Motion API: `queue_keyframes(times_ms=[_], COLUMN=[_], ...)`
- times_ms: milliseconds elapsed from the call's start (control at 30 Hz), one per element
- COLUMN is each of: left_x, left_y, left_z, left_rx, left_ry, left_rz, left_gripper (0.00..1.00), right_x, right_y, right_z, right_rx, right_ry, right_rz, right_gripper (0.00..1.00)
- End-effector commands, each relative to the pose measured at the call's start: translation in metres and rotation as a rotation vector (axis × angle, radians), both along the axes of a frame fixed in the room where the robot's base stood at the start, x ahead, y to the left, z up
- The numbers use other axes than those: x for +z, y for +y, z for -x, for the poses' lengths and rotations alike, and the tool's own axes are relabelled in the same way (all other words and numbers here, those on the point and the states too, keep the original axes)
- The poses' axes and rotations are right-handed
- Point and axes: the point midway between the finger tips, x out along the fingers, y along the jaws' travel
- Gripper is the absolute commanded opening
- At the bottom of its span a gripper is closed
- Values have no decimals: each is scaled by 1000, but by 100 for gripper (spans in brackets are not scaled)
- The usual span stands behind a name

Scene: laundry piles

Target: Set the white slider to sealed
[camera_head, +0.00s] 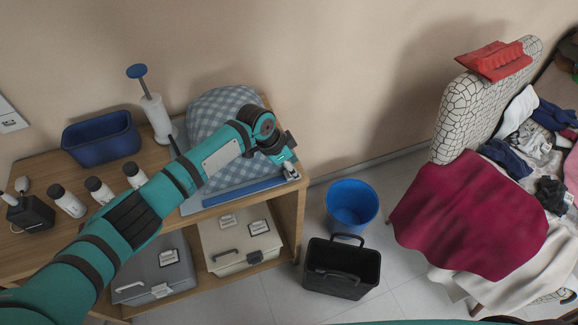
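A bag with blue-and-white checked cloth (222,112) in it lies on the wooden cabinet, with a blue strip (235,194) along its front edge. A small white piece (291,173), which looks like the white slider, is at the right end of this strip. My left gripper (286,160) reaches over the bag and points down at this piece. It is at or just above it; I cannot tell whether they touch or how far the fingers are apart. My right gripper is not in view.
The cabinet (290,215) also holds a blue bin (100,140), several white bottles (67,201) and lidded boxes (240,245) below. A blue bucket (352,205) and black basket (342,268) stand on the floor. A clothes-covered ironing board (485,95) is at the right.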

Motion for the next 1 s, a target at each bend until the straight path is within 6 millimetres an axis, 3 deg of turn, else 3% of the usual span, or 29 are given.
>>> queue_keyframes(times_ms=[433,800,1000], left_x=[6,74,101], left_y=[6,32,42], left_z=[0,8,11], left_rx=[1,-1,0], left_ry=[2,0,1], left_rz=[-5,-3,-4], left_gripper=[50,50,50], right_x=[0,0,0], right_y=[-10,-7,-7], right_z=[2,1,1], right_rx=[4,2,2], right_ry=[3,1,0], right_rz=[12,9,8], right_gripper=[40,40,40])
